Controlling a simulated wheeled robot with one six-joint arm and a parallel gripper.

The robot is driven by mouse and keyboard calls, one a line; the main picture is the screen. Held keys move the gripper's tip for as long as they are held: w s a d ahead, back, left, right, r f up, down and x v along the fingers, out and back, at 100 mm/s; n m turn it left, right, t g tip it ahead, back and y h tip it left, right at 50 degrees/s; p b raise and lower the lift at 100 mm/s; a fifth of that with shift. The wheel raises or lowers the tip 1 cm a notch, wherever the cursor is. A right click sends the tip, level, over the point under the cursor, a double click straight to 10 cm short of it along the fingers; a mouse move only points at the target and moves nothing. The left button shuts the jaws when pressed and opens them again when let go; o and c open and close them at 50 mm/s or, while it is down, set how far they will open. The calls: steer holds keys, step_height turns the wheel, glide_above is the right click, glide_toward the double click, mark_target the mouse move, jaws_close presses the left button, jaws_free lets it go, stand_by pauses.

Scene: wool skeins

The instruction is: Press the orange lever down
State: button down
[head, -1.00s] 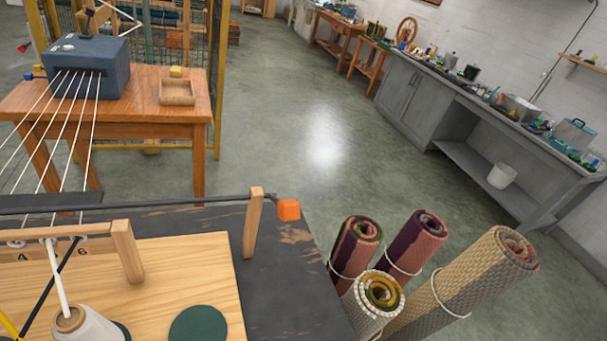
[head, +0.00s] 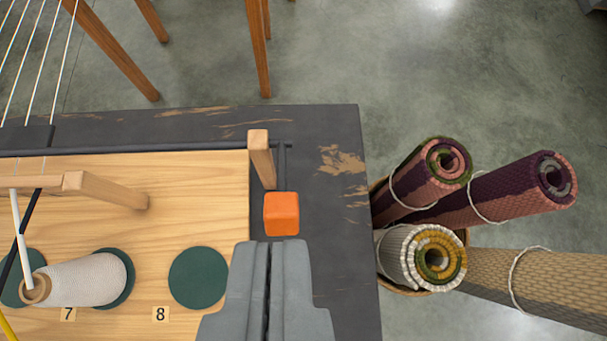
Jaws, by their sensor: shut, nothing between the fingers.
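The orange lever (head: 281,213) shows as an orange block at the end of a dark arm, beside a wooden post (head: 261,158) at the right edge of the pale wooden board. The dark arm joins a long dark rod (head: 120,149) running along the board's far side. My gripper (head: 264,246) is shut and empty, with its tips just below the orange block in the picture. I cannot tell whether the tips touch the block or are above it.
A white yarn cone (head: 85,280) lies over a green disc at label 7. A bare green disc (head: 198,277) is at label 8. Several rolled rugs (head: 430,170) stand in a basket right of the dark table (head: 345,240). Pale threads cross the upper left.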

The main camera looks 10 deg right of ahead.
steer(key=shift+w+f, duration=0.1)
glide_above(280, 216)
steer(key=w, duration=0.2)
step_height(280, 216, down, 8)
steer(key=shift+w+r, duration=0.1)
steer(key=shift+r, duration=0.15)
steer(key=shift+s+f, duration=0.9)
steer(key=shift+f, duration=0.3)
steer(key=shift+s+f, duration=0.2)
steer(key=shift+f, duration=0.1)
